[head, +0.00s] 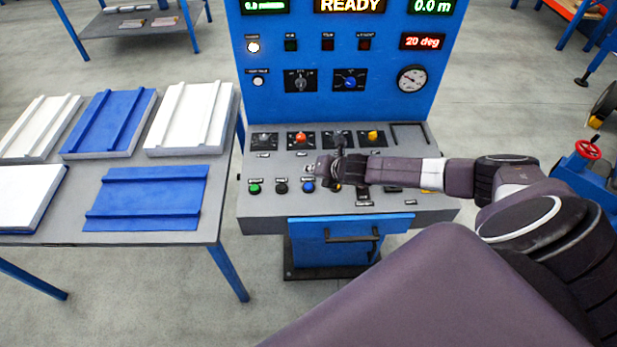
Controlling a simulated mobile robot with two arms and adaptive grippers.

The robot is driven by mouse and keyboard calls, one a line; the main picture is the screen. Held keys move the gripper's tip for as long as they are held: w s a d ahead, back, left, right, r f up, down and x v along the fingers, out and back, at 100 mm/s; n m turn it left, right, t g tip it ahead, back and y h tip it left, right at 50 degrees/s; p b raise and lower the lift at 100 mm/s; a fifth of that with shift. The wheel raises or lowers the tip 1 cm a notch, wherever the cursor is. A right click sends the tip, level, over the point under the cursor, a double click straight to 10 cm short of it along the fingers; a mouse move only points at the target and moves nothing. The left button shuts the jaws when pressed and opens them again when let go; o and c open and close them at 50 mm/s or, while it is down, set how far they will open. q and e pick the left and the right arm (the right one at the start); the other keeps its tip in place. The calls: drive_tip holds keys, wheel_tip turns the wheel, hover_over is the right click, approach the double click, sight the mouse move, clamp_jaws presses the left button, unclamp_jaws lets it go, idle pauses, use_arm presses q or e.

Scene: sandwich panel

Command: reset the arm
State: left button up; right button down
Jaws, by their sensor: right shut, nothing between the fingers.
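My right arm reaches in from the right across the control desk. My right gripper (319,168) is shut and empty, just over the middle of the desk's panel near the blue button (308,186); I cannot tell whether it touches anything. The control console (262,208) is blue and grey, and its screen (350,6) reads READY. A green button (254,188) and a black one (281,187) sit left of the blue button. A red-orange control (301,138) and a yellow one (373,136) are behind. My arm hides part of the desk's right side. My left gripper is not in view.
A table (150,239) at the left holds white and blue panels, including a flat blue sheet (148,197). A blue machine with a red handwheel (588,149) stands at the right. A shelf (140,21) is at the back left. The floor between is clear.

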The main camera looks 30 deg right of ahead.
drive_tip(key=shift+a, duration=0.1)
idle(0.5)
drive_tip(key=s+a+m+g+y, duration=0.1)
drive_tip(key=s+a+m, duration=0.6)
drive_tip(key=a, duration=0.5)
drive_tip(key=s+a+m+g+y, duration=0.1)
drive_tip(key=s+a+m, duration=0.4)
drive_tip(key=s+a, duration=0.5)
drive_tip(key=s+d+r+m+g+h, duration=0.1)
drive_tip(key=s+d+r+m+g, duration=0.1)
drive_tip(key=s+r+m, duration=0.4)
drive_tip(key=s+d+r+m+g+h, duration=0.1)
drive_tip(key=s+d+m+g, duration=0.15)
drive_tip(key=s+m, duration=0.6)
wheel_tip(320, 180, down, 32)
drive_tip(key=s+b, duration=0.3)
drive_tip(key=b, duration=0.3)
drive_tip(key=s+d+f+g+b, duration=0.1)
drive_tip(key=s+f+b, duration=0.1)
drive_tip(key=s+f, duration=0.6)
drive_tip(key=s+d+f+n+b, duration=0.1)
drive_tip(key=s+d+f+b, duration=0.1)
drive_tip(key=s+f, duration=0.7)
wheel_tip(320, 180, down, 4)
drive_tip(key=shift+d+f+g+h+b, duration=0.1)
drive_tip(key=shift+d+g+h+b, duration=0.1)
drive_tip(key=shift+g+h+b, duration=0.15)
